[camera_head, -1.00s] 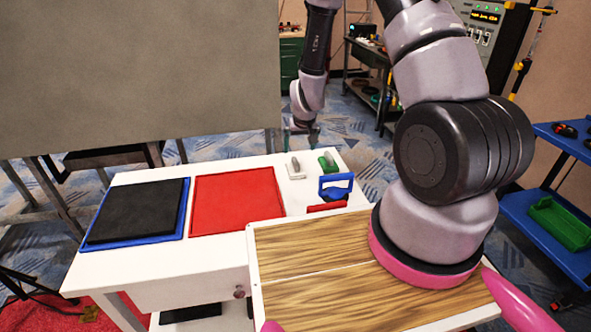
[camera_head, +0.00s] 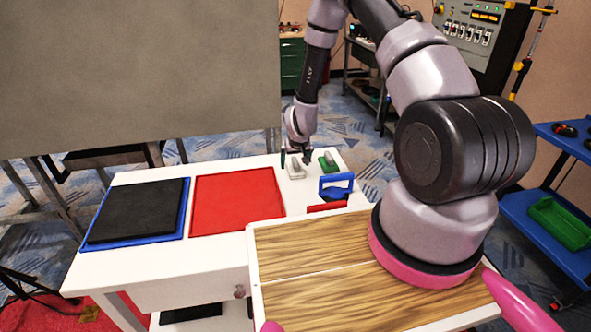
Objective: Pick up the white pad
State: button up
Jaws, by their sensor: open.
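The white pad (camera_head: 296,172) with its upright grey handle lies at the far right part of the white table (camera_head: 150,277). My gripper (camera_head: 294,161) points down right at the white pad, with its fingers open around or just above the handle. I cannot tell whether the fingers touch it. Part of the pad is hidden behind the gripper. A green pad (camera_head: 328,164) with a similar handle lies just right of it.
A blue pad (camera_head: 336,187) with a handle and a red one (camera_head: 327,206) sit nearer. A red tray (camera_head: 237,179) and a black panel (camera_head: 138,212) in a blue tray (camera_head: 137,241) lie to the left. A large grey panel (camera_head: 130,70) stands behind the table.

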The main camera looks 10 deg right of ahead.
aim_at(296, 161)
jog(key=c, duration=1.4)
jog(key=shift+r, duration=0.1)
notch_tip(296, 161, up, 10)
jog(key=shift+f, duration=0.1)
